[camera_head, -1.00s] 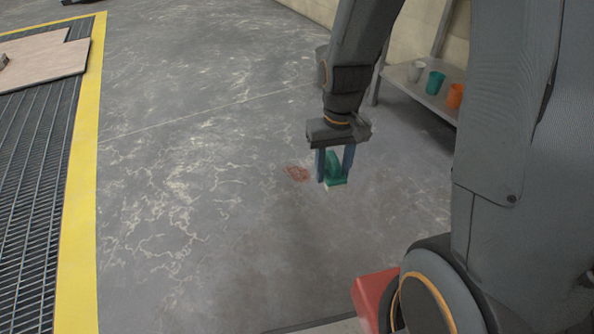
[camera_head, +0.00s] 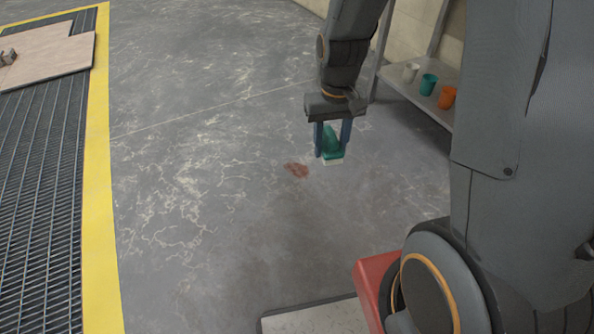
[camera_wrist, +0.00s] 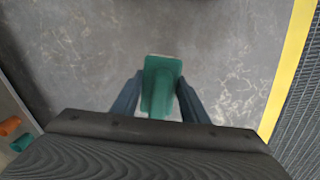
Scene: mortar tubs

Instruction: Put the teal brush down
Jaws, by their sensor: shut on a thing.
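The teal brush (camera_head: 332,143) hangs between the two blue fingers of my gripper (camera_head: 332,140). Its pale lower edge faces the concrete floor, and it appears to be held above it. In the wrist view the brush (camera_wrist: 161,88) shows as a teal block between the dark blue fingers of my gripper (camera_wrist: 158,98), which are shut on it. Part of the brush is hidden by the fingers and the gripper body.
A reddish stain (camera_head: 296,170) marks the floor just left of the brush. A grey shelf (camera_head: 420,101) at the right holds white, teal (camera_head: 428,84) and orange cups. A yellow line (camera_head: 100,200) borders a metal grating (camera_head: 40,230) at left. Open floor lies between.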

